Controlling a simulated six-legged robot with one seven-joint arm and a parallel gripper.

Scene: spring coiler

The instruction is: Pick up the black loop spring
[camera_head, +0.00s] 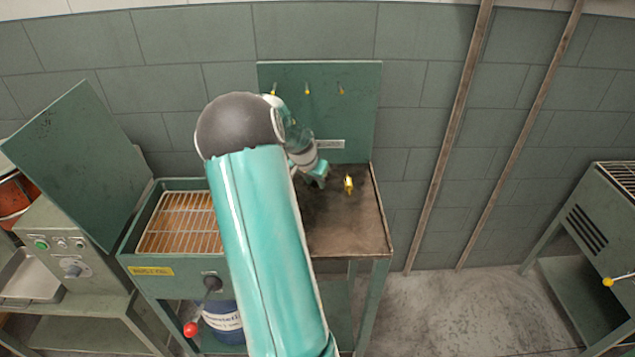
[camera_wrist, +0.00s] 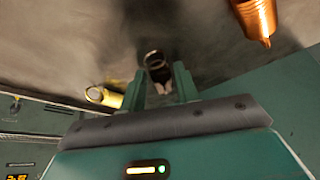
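The black loop spring (camera_wrist: 154,58) shows in the wrist view as a small dark coil with a ring at its top, on the brown worktop. My gripper (camera_wrist: 160,73) has its two green fingers apart, one on each side of the spring's lower part in the picture. I see a gap beside the spring and no clear contact. In the head view my gripper (camera_head: 316,176) is low over the worktop (camera_head: 350,225), and my arm and gripper hide the black spring there.
A brass-yellow piece (camera_wrist: 103,97) lies left of the fingers and a copper coil (camera_wrist: 258,15) is at upper right in the wrist view. In the head view, a green back panel (camera_head: 350,100) with yellow hooks stands behind. A wire-rack basin (camera_head: 180,222) is to the left.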

